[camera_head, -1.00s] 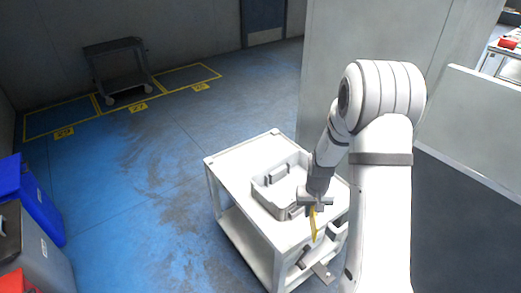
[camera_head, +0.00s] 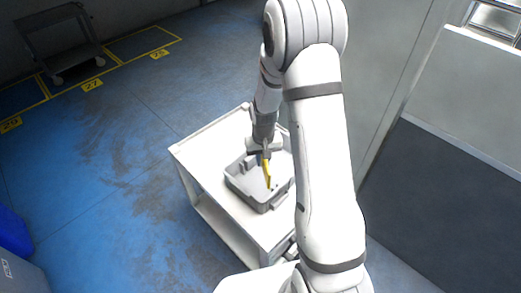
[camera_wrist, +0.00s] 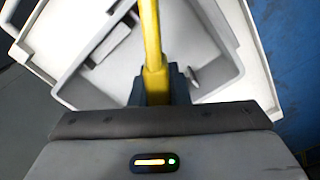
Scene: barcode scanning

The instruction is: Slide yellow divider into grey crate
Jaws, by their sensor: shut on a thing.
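The yellow divider (camera_head: 267,171) is held in my gripper (camera_head: 265,155), which is shut on its upper end. It hangs down over the grey crate (camera_head: 238,186) in the head view. In the wrist view the divider (camera_wrist: 151,45) stands up the middle from between the dark fingers (camera_wrist: 158,88), with the crate (camera_wrist: 70,92) behind it. I cannot tell whether the divider's lower end touches the crate floor or a slot. My arm hides part of the crate's right side.
The crate stands on a white cart (camera_head: 205,155), whose top is bare at the left and back. A grey wall (camera_head: 385,70) rises to the right. Blue floor (camera_head: 110,190) lies open to the left. A blue bin (camera_head: 14,232) is at the lower left.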

